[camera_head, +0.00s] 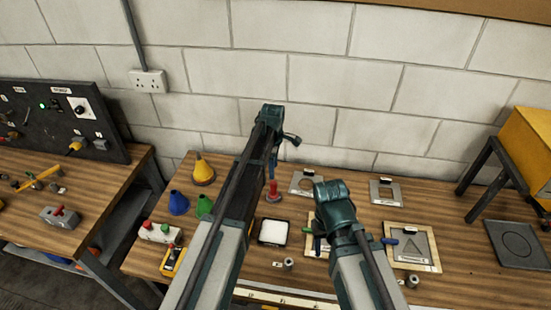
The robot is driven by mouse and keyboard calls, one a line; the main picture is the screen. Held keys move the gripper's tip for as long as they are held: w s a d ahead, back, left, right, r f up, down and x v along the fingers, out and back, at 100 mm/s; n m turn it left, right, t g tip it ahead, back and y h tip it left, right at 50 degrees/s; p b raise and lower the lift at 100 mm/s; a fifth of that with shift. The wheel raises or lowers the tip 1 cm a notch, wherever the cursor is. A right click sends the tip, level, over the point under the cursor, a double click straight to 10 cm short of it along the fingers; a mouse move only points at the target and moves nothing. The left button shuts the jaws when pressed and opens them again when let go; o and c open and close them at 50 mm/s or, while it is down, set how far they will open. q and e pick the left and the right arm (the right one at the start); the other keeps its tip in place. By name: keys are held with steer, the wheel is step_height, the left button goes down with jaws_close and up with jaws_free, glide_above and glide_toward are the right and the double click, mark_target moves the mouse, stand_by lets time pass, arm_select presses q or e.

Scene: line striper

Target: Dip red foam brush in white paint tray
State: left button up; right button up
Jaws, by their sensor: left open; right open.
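A red foam brush (272,190) stands upright on the table in the middle of the head view. The white paint tray (273,232), a dark-rimmed square with a white inside, lies just nearer to me than the brush. My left gripper (272,168) hangs over the far side of the brush, open; its fingers are small and partly hidden by my arm, and I cannot tell whether they touch the brush. My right gripper (322,222) is right of the tray, open, with its fingertips mostly hidden behind its own wrist.
Yellow (203,171), blue (178,203) and green (204,206) cone-shaped containers stand left of my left arm. Stencil plates (385,193) lie at the right. A yellow box on a dark stand (530,150) is at the far right. A block wall closes the back.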

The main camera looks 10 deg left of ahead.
mark_target(273, 182)
arm_select(q)
steer(key=shift+w, duration=0.1)
arm_select(e)
steer(key=shift+f, duration=0.1)
arm_select(q)
step_height(273, 182, down, 10)
steer(key=b, duration=1)
arm_select(e)
step_height(273, 182, down, 10)
steer(key=shift+r, duration=0.1)
arm_select(q)
steer(key=shift+r, duration=0.1)
jaws_close()
arm_select(e)
steer(key=shift+r, duration=0.1)
